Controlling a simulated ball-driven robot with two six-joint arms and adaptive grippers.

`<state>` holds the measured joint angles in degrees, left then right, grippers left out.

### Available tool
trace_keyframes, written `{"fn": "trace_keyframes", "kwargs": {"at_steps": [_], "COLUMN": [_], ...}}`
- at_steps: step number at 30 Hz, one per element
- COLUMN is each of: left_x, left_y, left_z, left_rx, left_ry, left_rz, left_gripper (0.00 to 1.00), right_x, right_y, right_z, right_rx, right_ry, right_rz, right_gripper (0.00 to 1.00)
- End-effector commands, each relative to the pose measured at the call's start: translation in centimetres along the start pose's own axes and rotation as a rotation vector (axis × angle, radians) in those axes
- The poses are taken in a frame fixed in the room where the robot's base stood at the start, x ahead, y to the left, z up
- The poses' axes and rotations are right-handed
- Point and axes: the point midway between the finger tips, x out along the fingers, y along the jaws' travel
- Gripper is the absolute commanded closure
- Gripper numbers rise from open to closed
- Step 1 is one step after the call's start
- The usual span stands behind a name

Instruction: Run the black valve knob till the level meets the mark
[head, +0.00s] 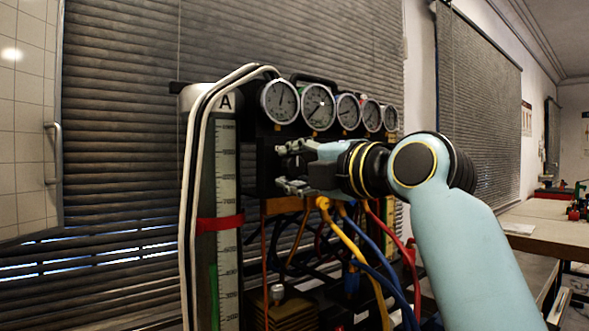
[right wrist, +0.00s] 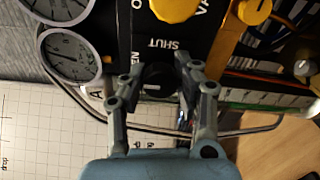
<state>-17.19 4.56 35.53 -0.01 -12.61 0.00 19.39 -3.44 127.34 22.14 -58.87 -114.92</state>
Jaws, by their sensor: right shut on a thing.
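The black valve knob (right wrist: 158,76) shows in the right wrist view between the fingers of my right gripper (right wrist: 165,72), below the printed word SHUT. My right gripper (head: 284,167) also shows in the head view, reaching the black panel from the right and shut on the knob; there its own fingers and the panel hide the knob. The tall gauge column A (head: 226,165) stands left of the gripper with a numbered scale. A red band (head: 220,222) crosses it as a mark. The green level (head: 214,290) stands clearly below the band. My left gripper is not in view.
Several round dials (head: 319,107) line the top of the rig. Pale hoses (head: 190,190) loop down the column's left side. Yellow, blue and red cables (head: 350,245) hang beneath the gripper. Yellow knobs (right wrist: 254,11) sit near the black one. A workbench (head: 550,220) stands at the right.

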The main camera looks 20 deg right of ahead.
Motion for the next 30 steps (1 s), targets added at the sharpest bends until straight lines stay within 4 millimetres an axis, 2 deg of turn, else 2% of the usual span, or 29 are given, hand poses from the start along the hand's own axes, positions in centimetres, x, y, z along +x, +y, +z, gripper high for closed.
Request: {"fn": "trace_keyframes", "kwargs": {"at_steps": [11,12,17,26,30], "left_x": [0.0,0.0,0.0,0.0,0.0], "left_y": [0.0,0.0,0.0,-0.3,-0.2], "left_z": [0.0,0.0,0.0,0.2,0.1], "left_rx": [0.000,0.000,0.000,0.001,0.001], "left_ry": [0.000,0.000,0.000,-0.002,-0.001], "left_rz": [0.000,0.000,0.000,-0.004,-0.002], "left_gripper": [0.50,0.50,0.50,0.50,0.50], "right_x": [0.0,0.0,0.0,-0.2,-1.8], "right_y": [-0.3,-0.3,-0.3,-0.1,-0.2], "right_z": [-0.1,-0.1,-0.1,0.0,0.0], "right_rx": [-0.004,-0.004,-0.004,-0.004,-0.007], "right_ry": [0.003,0.003,0.002,0.001,0.000], "right_rz": [-0.009,-0.009,-0.007,-0.003,-0.005], "right_gripper": [1.00,0.67,0.46,0.45,0.45]}}
